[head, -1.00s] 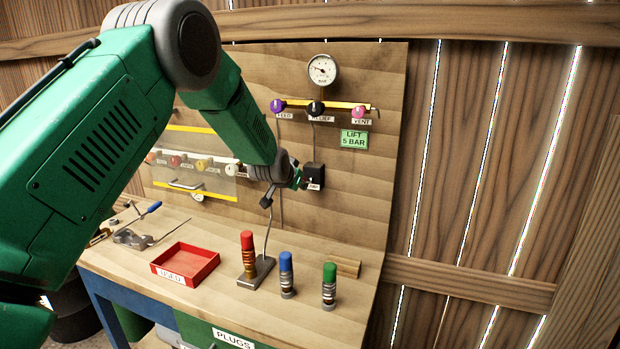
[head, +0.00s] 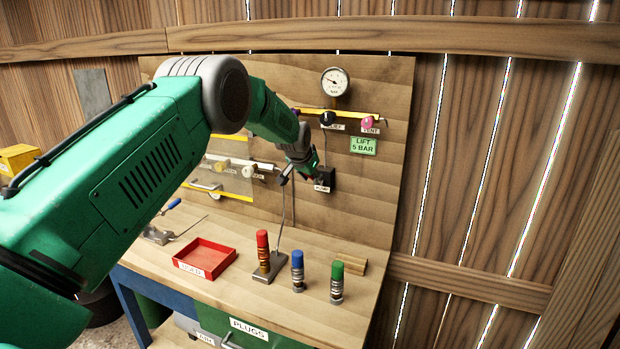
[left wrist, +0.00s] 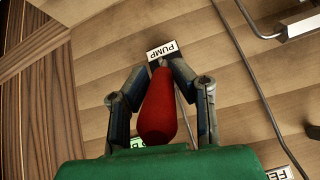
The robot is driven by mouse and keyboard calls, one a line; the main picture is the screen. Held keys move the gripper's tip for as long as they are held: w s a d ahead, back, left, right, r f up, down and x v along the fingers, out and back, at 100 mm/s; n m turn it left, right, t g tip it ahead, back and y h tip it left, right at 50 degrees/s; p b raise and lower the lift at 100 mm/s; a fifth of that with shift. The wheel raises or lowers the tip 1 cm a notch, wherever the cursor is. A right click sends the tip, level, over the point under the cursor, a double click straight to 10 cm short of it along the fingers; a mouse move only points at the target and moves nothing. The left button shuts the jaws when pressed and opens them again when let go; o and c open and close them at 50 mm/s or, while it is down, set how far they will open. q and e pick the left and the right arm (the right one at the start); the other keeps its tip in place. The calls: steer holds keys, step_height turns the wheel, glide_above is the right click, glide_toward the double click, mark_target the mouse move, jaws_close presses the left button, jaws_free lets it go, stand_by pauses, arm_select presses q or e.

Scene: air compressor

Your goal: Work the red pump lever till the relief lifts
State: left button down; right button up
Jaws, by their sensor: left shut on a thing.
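The red pump lever (left wrist: 158,108) fills the middle of the left wrist view, with its narrow end toward the PUMP label (left wrist: 168,50). My left gripper (left wrist: 157,72) has a finger on each side of it and is shut on it. In the head view my left gripper (head: 300,172) is at the black pump block (head: 326,178) on the backboard and hides the lever. The pressure gauge (head: 335,81) is above; its reading is too small to tell. The black relief knob (head: 328,118) is on the yellow strip below the gauge. My right gripper is not in view.
A pink vent knob (head: 367,122) and a green LIFT 5 BAR sign (head: 363,146) are right of the relief knob. On the bench are a red USED tray (head: 205,258) and red (head: 262,248), blue (head: 297,270) and green (head: 337,280) topped plugs.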

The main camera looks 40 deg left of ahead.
arm_select(q)
steer(key=shift+w+a+r, duration=0.15)
steer(key=shift+r, duration=0.1)
steer(key=c, duration=1.5)
jaws_free()
steer(key=shift+o, duration=0.7)
steer(key=shift+w+f, duration=0.2)
steer(key=shift+s+r, duration=0.15)
steer(key=shift+s, duration=0.05)
steer(key=v, duration=1.1)
steer(key=shift+d, duration=0.25)
